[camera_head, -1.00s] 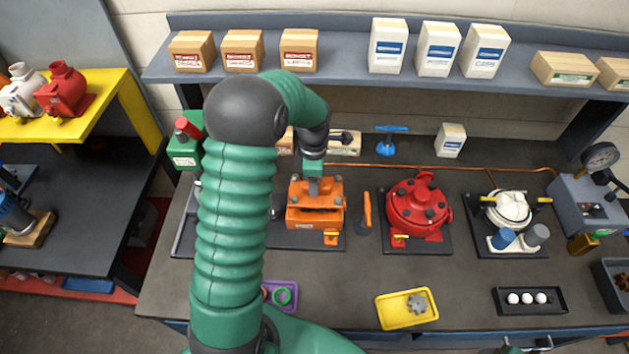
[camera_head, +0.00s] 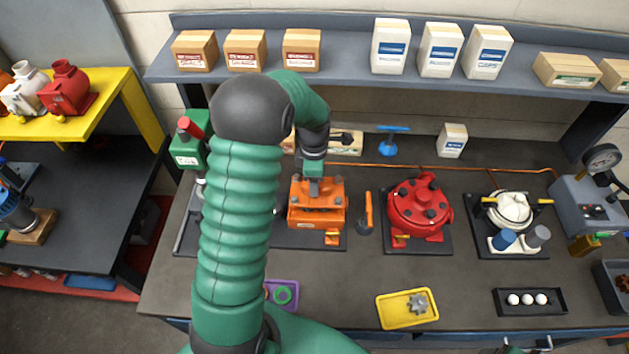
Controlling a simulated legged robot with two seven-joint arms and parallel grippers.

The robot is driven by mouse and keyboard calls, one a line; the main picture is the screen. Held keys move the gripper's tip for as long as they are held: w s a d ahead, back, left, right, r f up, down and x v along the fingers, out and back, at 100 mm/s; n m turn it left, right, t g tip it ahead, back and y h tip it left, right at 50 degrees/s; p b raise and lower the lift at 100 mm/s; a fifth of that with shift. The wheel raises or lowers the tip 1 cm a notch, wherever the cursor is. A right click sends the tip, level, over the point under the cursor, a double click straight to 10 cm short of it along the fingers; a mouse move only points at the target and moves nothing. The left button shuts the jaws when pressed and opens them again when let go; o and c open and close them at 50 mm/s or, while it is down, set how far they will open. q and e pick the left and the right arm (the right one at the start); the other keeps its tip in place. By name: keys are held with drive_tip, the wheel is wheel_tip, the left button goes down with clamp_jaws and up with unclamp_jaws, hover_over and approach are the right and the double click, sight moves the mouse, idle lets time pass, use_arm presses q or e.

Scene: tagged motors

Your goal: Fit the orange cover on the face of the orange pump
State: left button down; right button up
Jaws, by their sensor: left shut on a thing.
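The orange pump (camera_head: 318,219) stands on a dark base plate on the bench, left of the red pump. The orange cover (camera_head: 329,199) is at the top of the pump, with grey bolt heads around its corners. My left gripper (camera_head: 314,187) points down from above and is shut on the cover's middle. Cover and pump share one colour, so I cannot tell whether the cover is fully seated. My green left arm hides the bench to the left of the pump. My right gripper does not show.
An orange-handled tool (camera_head: 368,210) stands close to the pump's right. The red pump (camera_head: 419,204) and a white pump (camera_head: 510,212) are further right. A yellow tray (camera_head: 390,315) with a grey gear, a purple tray (camera_head: 293,302) and a black tray (camera_head: 505,308) line the front edge.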

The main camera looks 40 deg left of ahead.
use_arm(q)
drive_tip(key=shift+a+r, duration=0.1)
drive_tip(key=shift+r, duration=0.05)
drive_tip(key=shift+f+b, duration=1.5)
drive_tip(key=shift+f, duration=1.55)
drive_tip(key=c, duration=1.2)
unclamp_jaws()
drive_tip(key=shift+o, duration=1.3)
wheel_tip(320, 180, up, 6)
drive_tip(key=p, duration=0.5)
drive_tip(key=shift+p, duration=0.35)
